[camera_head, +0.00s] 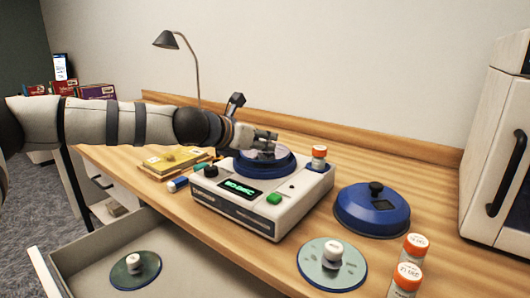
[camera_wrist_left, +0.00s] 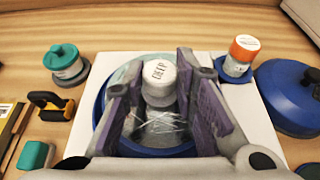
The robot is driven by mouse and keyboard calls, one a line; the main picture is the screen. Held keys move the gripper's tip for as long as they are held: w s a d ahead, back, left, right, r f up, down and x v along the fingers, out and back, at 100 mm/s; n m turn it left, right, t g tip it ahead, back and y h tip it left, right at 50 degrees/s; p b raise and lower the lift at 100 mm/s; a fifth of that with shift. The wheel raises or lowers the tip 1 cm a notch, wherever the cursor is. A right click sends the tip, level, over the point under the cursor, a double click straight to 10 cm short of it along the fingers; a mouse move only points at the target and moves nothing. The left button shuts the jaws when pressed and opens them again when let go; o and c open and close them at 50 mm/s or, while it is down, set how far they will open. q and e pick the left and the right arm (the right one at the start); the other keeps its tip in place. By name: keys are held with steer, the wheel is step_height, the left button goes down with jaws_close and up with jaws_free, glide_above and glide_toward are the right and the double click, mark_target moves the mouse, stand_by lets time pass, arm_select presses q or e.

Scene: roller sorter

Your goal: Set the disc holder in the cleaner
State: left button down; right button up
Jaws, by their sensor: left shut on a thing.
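The cleaner (camera_head: 235,214) is a white box with a lit display, a green button and a round blue-rimmed well on top. My left gripper (camera_head: 268,142) is over this well. In the left wrist view, my left gripper (camera_wrist_left: 160,100) is shut on the white knob of the disc holder (camera_wrist_left: 160,72), marked "DEEP". A scratched, shiny disc surface shows below the knob, inside the blue ring (camera_wrist_left: 100,130). The fingers hide part of the disc, and I cannot tell whether it is fully seated. My right gripper is not in view.
A blue lid (camera_head: 372,211) with a black knob lies right of the cleaner. Another disc with a white knob (camera_head: 333,265) lies in front of it, and one (camera_head: 136,270) is in the open drawer (camera_head: 185,262). Orange-capped bottles (camera_head: 414,248) stand at the right front.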

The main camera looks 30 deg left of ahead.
arm_select(q)
steer(key=shift+f, duration=1.45)
steer(key=c, duration=1.3)
jaws_free()
steer(key=shift+s, duration=0.1)
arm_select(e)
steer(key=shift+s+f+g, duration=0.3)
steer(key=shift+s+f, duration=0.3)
arm_select(q)
steer(key=shift+r, duration=0.45)
steer(key=p+v, duration=0.1)
steer(key=v, duration=0.2)
steer(key=r+p+v, duration=0.1)
steer(key=v, duration=0.1)
steer(key=p+v, duration=0.1)
steer(key=v, duration=0.2)
steer(key=shift+r, duration=0.3)
steer(key=s, duration=0.2)
steer(key=shift+s+a+f, duration=0.15)
steer(key=shift+s+a, duration=0.05)
steer(key=shift+s, duration=0.15)
steer(key=shift+s+f, duration=0.1)
steer(key=shift+s, duration=0.35)
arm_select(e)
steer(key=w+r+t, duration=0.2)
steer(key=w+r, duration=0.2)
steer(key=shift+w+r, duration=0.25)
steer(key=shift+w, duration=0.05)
